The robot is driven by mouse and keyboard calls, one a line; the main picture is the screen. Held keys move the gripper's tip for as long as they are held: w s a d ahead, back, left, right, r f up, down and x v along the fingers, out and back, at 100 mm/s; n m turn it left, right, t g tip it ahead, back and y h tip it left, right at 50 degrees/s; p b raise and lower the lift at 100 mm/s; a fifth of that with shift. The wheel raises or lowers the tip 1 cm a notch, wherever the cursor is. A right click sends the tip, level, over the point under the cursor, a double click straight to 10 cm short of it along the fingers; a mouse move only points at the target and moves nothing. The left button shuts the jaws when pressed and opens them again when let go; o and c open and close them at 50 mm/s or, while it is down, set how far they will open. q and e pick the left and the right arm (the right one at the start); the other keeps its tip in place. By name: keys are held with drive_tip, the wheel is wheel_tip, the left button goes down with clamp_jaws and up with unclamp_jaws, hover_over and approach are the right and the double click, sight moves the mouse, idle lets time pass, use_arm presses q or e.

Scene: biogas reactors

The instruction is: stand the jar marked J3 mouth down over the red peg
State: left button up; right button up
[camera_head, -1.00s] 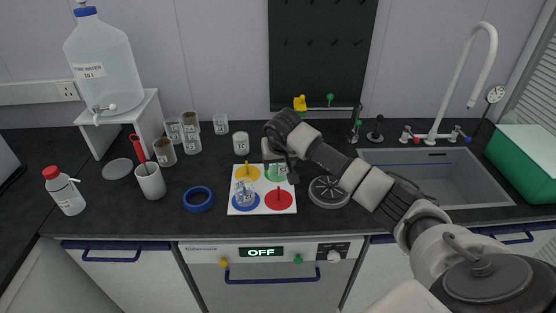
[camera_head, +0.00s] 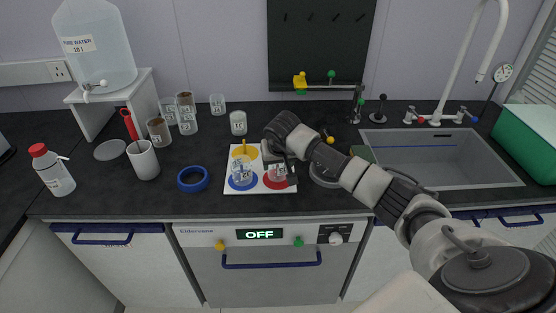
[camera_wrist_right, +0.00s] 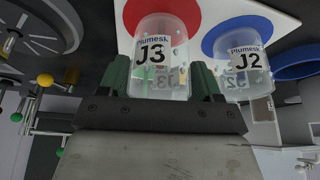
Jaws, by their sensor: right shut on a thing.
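The clear jar marked J3 (camera_head: 278,173) is in my right gripper (camera_head: 282,165), over the red spot (camera_head: 270,184) of the white board (camera_head: 232,188). In the right wrist view, J3 (camera_wrist_right: 153,70) sits between the two green-padded fingers of the gripper (camera_wrist_right: 162,82), and one end faces the red spot (camera_wrist_right: 185,12). The red peg is hidden behind or inside the jar. I cannot tell whether the jar touches the board. Another clear jar, J2 (camera_head: 241,174), stands on the blue spot; it also shows in the wrist view (camera_wrist_right: 238,65). My left gripper is out of view.
The yellow spot (camera_head: 252,152) has a bare peg. A blue ring (camera_head: 193,179) lies left of the board. A white cup (camera_head: 143,160) and several jars stand farther left. A round grey plate (camera_head: 322,174) lies right of the board, before the sink (camera_head: 440,160).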

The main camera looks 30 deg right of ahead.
drive_tip(key=shift+f, duration=0.4)
drive_tip(key=o, duration=1)
drive_tip(key=shift+o, duration=0.2)
drive_tip(key=b+v, duration=0.1)
drive_tip(key=v, duration=0.9)
drive_tip(key=shift+r+b, duration=0.4)
drive_tip(key=shift+s, duration=0.1)
